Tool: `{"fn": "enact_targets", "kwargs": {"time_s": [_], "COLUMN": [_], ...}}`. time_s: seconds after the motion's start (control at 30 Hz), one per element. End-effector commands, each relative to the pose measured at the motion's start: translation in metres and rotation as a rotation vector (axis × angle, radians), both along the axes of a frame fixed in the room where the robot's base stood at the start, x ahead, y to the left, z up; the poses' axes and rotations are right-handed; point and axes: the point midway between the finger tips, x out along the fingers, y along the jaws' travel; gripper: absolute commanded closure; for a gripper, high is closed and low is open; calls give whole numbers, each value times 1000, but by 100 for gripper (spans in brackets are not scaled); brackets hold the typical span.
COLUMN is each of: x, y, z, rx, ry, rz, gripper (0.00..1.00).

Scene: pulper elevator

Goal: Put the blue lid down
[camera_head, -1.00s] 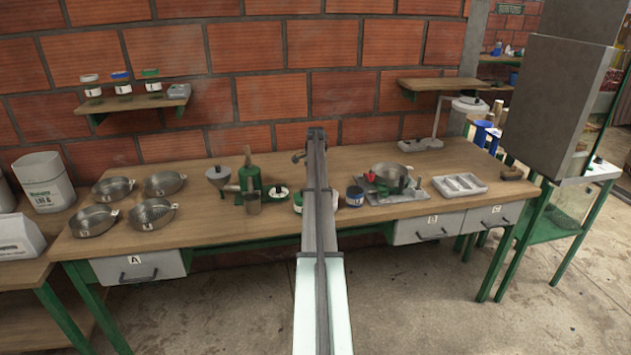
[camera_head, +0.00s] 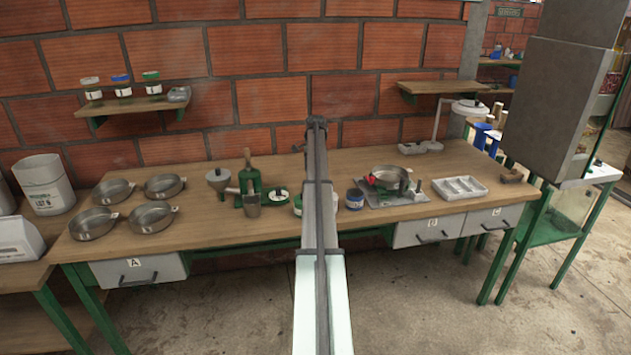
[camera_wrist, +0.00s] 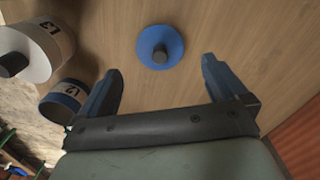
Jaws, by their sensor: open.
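The blue lid (camera_wrist: 160,47), a round disc with a dark knob, lies knob up on the wooden table top in the wrist view. My gripper (camera_wrist: 161,68) is open, with its two fingers spread apart and nothing between them. The lid is beyond the fingertips, roughly centred between them. A jar marked L2 (camera_wrist: 66,98) with a blue band is beside the left finger. A pale jar marked L3 (camera_wrist: 38,48) is farther left. In the head view my arm covers the lid, and a blue-banded jar (camera_head: 355,199) shows just right of the arm.
A plate with a metal pan (camera_head: 390,180) and a white tray (camera_head: 460,188) stand right of my arm. A green grinder (camera_head: 251,180) and several metal pans (camera_head: 150,217) stand left. A shelf (camera_head: 138,106) with small jars hangs on the brick wall.

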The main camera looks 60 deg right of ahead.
Motion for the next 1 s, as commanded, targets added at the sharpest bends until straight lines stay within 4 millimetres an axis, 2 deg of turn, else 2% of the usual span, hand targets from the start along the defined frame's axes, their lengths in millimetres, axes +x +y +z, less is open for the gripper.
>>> {"fn": "enact_targets", "kwargs": {"time_s": [0.03,0.2,0.4,0.57,1.0], "x": [0,0,0,0,0], "y": [0,0,0,0,0], "z": [11,39,58,64,64], "rx": [-1,0,0,0,0], "ry": [-1,-1,0,0,0], "rz": [0,0,0,0,0], "gripper": [1,1,1,1,1]}}
